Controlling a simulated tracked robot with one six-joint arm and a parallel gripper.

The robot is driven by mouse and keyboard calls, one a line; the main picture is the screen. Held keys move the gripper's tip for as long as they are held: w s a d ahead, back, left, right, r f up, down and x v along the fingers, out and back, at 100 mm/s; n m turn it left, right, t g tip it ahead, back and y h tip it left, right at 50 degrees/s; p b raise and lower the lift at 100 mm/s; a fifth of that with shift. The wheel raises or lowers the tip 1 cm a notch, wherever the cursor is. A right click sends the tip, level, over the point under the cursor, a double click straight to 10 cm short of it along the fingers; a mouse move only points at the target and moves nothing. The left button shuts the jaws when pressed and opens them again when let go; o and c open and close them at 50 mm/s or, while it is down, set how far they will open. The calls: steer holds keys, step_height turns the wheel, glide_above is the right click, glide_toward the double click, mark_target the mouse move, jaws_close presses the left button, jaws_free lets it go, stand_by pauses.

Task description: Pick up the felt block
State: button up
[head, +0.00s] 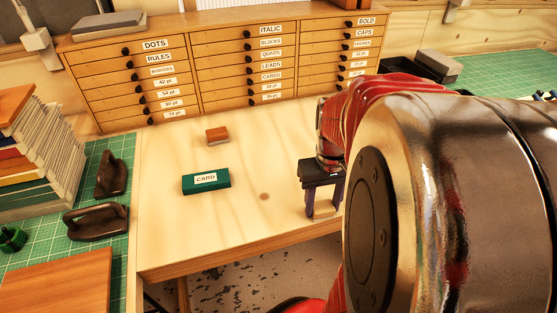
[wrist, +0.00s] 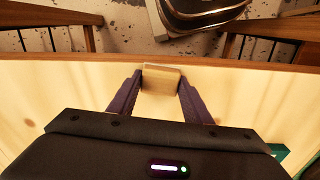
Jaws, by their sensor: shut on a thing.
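My gripper (head: 322,205) points down near the front edge of the wooden bench top, at the right. Its two dark purple fingers are shut on a small tan block (wrist: 160,79), which also shows low between the fingers in the head view (head: 323,209). The frames do not clearly show whether the block touches the bench. Another small block (head: 217,135), orange-brown on top with a paler lower side, lies on the bench farther back and left. No label marks either as felt, so I cannot tell which block is the felt one.
A green box labelled CARD (head: 206,181) lies mid-bench. A wide cabinet of labelled drawers (head: 225,60) closes off the back.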

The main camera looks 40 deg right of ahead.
mark_target(323, 207)
steer(key=shift+s, duration=0.25)
steer(key=o, duration=1.1)
steer(key=shift+a, duration=0.1)
step_height(323, 207, up, 14)
steer(key=shift+f, duration=0.1)
